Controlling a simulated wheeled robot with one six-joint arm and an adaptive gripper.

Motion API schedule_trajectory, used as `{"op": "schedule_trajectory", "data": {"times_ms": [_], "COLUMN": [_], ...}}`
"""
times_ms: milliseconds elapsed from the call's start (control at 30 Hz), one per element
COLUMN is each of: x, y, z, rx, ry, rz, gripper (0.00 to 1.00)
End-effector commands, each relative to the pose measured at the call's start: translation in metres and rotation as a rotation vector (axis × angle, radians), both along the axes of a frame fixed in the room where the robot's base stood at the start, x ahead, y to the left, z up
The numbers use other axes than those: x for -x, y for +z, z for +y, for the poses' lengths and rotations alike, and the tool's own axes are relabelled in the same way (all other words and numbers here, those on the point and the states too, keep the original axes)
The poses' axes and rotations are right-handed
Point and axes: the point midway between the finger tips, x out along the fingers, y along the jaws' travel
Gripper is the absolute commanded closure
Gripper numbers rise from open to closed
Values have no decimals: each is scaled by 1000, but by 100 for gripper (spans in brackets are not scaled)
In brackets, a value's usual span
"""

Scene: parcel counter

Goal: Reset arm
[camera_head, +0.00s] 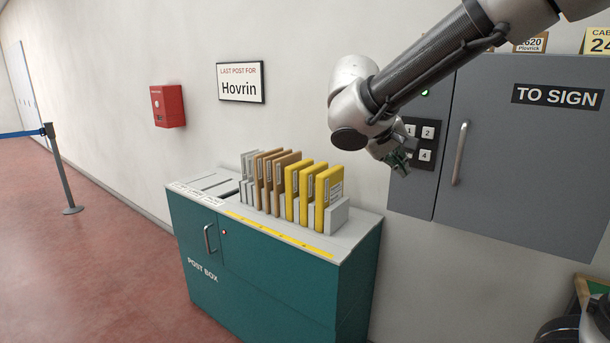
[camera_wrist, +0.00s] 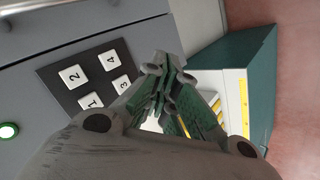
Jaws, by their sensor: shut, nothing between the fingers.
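My gripper (camera_head: 401,163) is at the end of my raised arm, in front of the keypad (camera_head: 427,131) on the grey wall cabinet (camera_head: 520,150). In the wrist view the gripper's green-padded fingers (camera_wrist: 165,85) are together, with nothing held. The keypad (camera_wrist: 95,78) shows there to the left of the fingers, with keys 1 to 4 visible. I cannot tell whether the fingertips touch the keypad. A green light (camera_wrist: 8,131) is lit beside the keypad; it also shows in the head view (camera_head: 425,92). My arm hides part of the keypad and cabinet.
A teal post box (camera_head: 270,270) stands below left, with several yellow and brown parcels in a rack (camera_head: 338,215) on top. The cabinet has a door handle (camera_head: 460,153). A red box (camera_head: 167,106) and a Hovrin sign (camera_head: 241,82) hang on the wall.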

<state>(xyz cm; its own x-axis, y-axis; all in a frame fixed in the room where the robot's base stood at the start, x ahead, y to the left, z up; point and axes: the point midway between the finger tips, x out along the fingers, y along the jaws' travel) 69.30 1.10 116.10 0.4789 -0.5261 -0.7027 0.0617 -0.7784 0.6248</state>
Motion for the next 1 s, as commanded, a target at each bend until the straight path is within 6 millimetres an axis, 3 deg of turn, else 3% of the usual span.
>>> {"op": "schedule_trajectory", "data": {"times_ms": [333, 433, 533, 700, 867, 1000], "x": [0, 14, 46, 108, 162, 204], "y": [-2, -21, -46, -62, -65, -61], "z": [1, 0, -8, -53, -89, -116], "rx": [34, 45, 4, -190, -412, -602], "ry": [63, 135, 208, 235, 193, 75], "rz": [52, 172, 325, 460, 437, 301], "gripper": [100, 100, 100, 100, 100, 100]}}
